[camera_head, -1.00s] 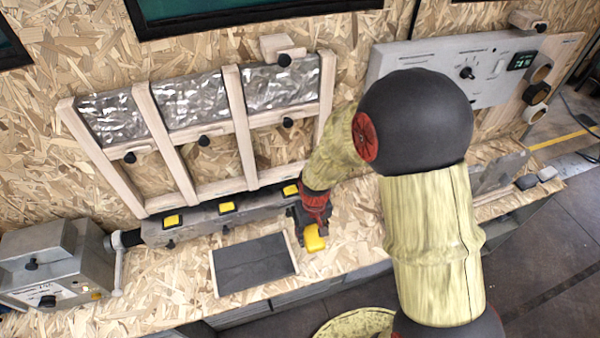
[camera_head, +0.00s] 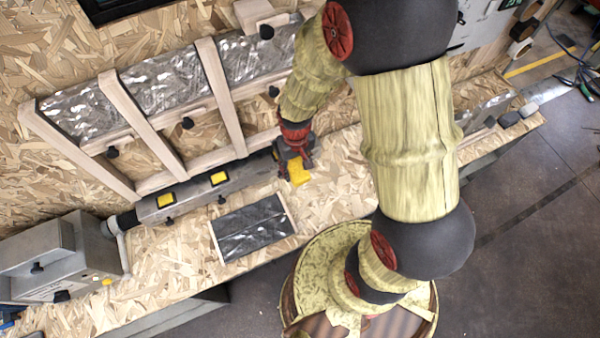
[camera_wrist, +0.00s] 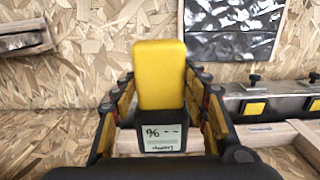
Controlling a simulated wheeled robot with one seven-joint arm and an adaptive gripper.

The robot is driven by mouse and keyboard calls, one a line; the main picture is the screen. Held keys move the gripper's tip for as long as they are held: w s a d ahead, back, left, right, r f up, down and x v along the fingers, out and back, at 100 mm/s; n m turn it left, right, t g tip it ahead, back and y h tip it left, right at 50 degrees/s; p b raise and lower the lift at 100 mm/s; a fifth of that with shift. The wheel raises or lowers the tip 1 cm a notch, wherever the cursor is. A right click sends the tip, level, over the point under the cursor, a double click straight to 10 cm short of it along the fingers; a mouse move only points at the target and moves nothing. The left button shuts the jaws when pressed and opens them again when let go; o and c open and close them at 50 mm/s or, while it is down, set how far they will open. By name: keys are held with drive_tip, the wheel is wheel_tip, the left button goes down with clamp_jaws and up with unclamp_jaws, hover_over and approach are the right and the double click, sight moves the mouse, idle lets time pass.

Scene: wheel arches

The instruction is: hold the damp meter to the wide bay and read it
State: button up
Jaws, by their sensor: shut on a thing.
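My gripper (camera_head: 296,160) is shut on the damp meter, a yellow block (camera_head: 299,174) above the bench, near the right end of the grey duct. In the wrist view the meter (camera_wrist: 159,75) stands upright between the fingers (camera_wrist: 160,112). Its pale display (camera_wrist: 165,133) reads "%" with two dashes. The timber frame on the wall has a left bay (camera_head: 82,112), a middle bay (camera_head: 165,82) and a right bay (camera_head: 262,50), each with foil above. My arm covers part of the right bay; I cannot tell which bay is widest. The meter appears apart from the wall.
A grey duct (camera_head: 190,194) with yellow pads runs below the frame. A dark framed panel (camera_head: 252,228) lies on the bench. A grey metal box (camera_head: 50,255) stands at left. The bench front edge drops to the floor.

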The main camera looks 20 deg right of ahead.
drive_tip(key=shift+w, duration=4.5)
drive_tip(key=shift+w+b, duration=0.3)
drive_tip(key=shift+w, duration=0.1)
drive_tip(key=shift+r, duration=0.1)
drive_tip(key=s, duration=1)
